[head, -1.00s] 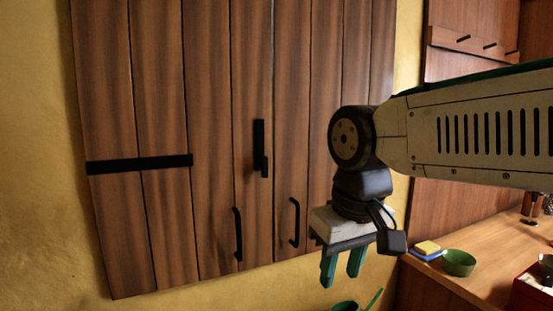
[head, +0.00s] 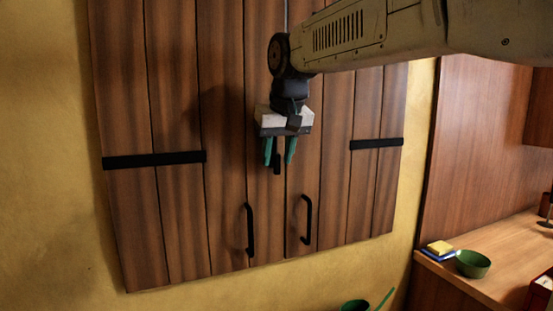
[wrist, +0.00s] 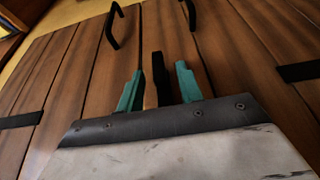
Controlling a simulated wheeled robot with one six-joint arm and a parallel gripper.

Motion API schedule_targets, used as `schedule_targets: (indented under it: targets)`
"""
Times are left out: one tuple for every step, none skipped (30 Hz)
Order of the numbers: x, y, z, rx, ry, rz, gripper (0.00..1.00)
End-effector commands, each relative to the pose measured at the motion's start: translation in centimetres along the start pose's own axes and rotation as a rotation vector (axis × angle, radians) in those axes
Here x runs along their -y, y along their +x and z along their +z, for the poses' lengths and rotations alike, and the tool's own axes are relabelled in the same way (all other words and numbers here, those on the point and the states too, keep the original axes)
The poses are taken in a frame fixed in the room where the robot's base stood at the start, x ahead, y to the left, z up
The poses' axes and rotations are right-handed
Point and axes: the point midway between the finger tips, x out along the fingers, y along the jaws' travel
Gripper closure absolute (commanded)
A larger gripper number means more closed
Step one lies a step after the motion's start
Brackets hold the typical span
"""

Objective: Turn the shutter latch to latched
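The shutter latch (head: 277,166) is a short black bar, standing upright near the seam between the two brown wooden shutter doors. In the head view only its lower end shows; my gripper hides the rest. My gripper (head: 279,163) points downward in front of the latch, its two green fingers apart. In the wrist view the dark latch (wrist: 157,66) shows between the open green fingers of my gripper (wrist: 158,84), with a gap on each side. I cannot tell whether either finger touches it.
Two black pull handles (head: 250,230) (head: 306,220) stand out from the doors below the latch. Black hinge straps (head: 155,160) (head: 376,144) lie across the outer planks.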

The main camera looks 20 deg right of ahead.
Motion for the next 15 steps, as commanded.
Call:
schedule_targets:
  targets:
    - [-0.01, 0.52, 0.00, 0.000, 0.000, 0.000, 0.64]
    - [-0.01, 0.76, 0.01, 0.001, 0.000, 0.000, 0.64]
    - [-0.02, 1.02, 0.03, 0.001, 0.000, 0.000, 0.64]
    - [-0.02, 1.17, 0.04, 0.001, 0.000, 0.000, 0.64]
    - [-0.02, 1.27, 0.04, 0.001, 0.000, 0.000, 0.64]
    - [-0.02, 1.36, 0.03, 0.000, 0.000, 0.000, 0.64]
    - [-0.02, 1.39, 0.03, 0.000, 0.000, 0.000, 0.64]
    - [-0.02, 1.40, 0.03, 0.000, 0.000, 0.000, 0.64]
    - [-0.02, 1.40, 0.02, 0.000, 0.000, 0.000, 0.64]
    - [-0.02, 1.39, 0.02, 0.000, 0.000, 0.000, 0.64]
    - [-0.02, 1.38, 0.02, 0.000, 0.000, 0.000, 0.64]
    - [-0.02, 1.38, 0.02, 0.000, 0.000, 0.000, 0.64]
    - [-0.02, 1.37, 0.03, 0.000, 0.000, 0.000, 0.67]
    - [-0.02, 1.37, 0.02, 0.000, 0.000, 0.000, 0.75]
    - [-0.02, 1.36, 0.03, 0.000, 0.000, 0.000, 0.86]
